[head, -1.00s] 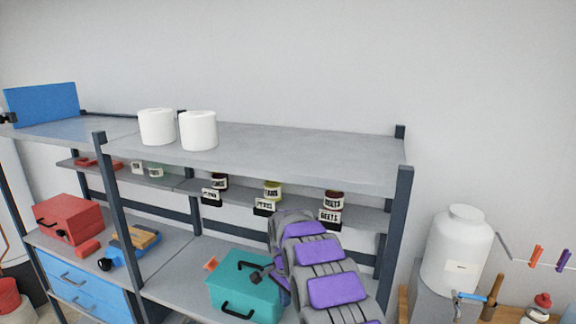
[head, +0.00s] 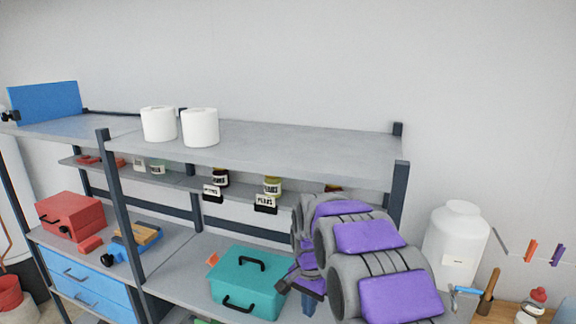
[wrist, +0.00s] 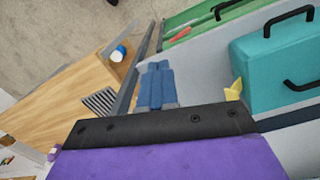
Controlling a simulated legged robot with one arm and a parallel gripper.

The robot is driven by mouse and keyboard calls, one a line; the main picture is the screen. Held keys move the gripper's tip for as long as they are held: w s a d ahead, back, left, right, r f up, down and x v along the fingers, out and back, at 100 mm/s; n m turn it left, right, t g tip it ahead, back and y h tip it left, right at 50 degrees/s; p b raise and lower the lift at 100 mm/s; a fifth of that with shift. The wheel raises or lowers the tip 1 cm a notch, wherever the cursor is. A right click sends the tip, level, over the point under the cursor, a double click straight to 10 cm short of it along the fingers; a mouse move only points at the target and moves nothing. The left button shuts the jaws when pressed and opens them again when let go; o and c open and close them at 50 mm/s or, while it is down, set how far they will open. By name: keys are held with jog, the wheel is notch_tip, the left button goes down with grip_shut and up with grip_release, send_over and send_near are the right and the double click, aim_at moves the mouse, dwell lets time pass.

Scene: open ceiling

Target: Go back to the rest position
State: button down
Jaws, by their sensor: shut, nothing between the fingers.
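My bent arm covers the right part of the shelf unit.
The teal toolbox (head: 247,283) stands on the shelf beside my gripper and shows in the wrist view (wrist: 283,58). A dark shelf post (head: 397,205) is close behind my arm. A white container (head: 455,245) stands right. Above the top shelf (head: 300,145) is free room.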

jog(key=s+d+r+n, duration=0.2)
jog(key=s+d+r, duration=0.1)
jog(key=s, duration=0.7)
jog(key=s+d+r+n, duration=0.2)
jog(key=s+d, duration=0.1)
jog(key=s, duration=0.7)
jog(key=s+d+f+n, duration=0.1)
jog(key=s, duration=0.8)
jog(key=s+d+f+n+g, duration=0.1)
jog(key=s+d+n, duration=0.1)
jog(key=s, duration=0.7)
jog(key=shift+f, duration=0.25)
